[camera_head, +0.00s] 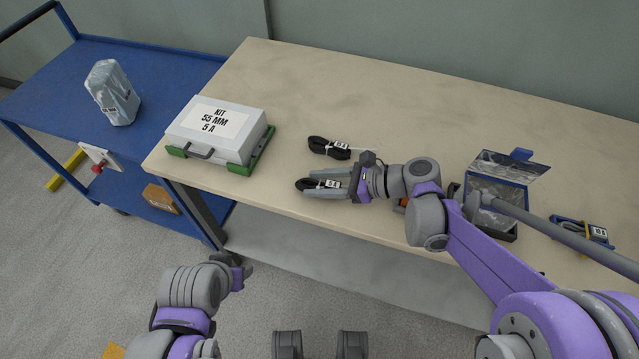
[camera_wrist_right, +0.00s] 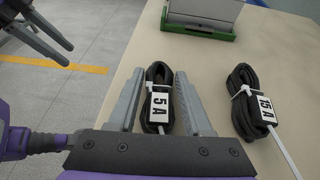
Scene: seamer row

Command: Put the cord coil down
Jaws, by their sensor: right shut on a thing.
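My right gripper (camera_head: 325,186) is shut on a black cord coil (camera_head: 306,185) with a white "5 A" tag, near the front edge of the beige table. In the right wrist view the held coil (camera_wrist_right: 157,77) sits between the two grey fingers (camera_wrist_right: 156,100). I cannot tell whether it touches the tabletop. A second black coil (camera_head: 329,148), tagged "15 A", lies just behind it; it also shows in the right wrist view (camera_wrist_right: 250,98). My left gripper (camera_head: 238,272) is low in front of the table, empty; its fingers show apart in the right wrist view (camera_wrist_right: 40,32).
A white "KIT 55 MM 5 A" case (camera_head: 214,130) stands in a green holder on the table's left. An open blue box (camera_head: 498,193) and another small blue tray (camera_head: 582,232) are on the right. A blue cart (camera_head: 150,70) carries a wrapped item (camera_head: 113,92). The table's back is clear.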

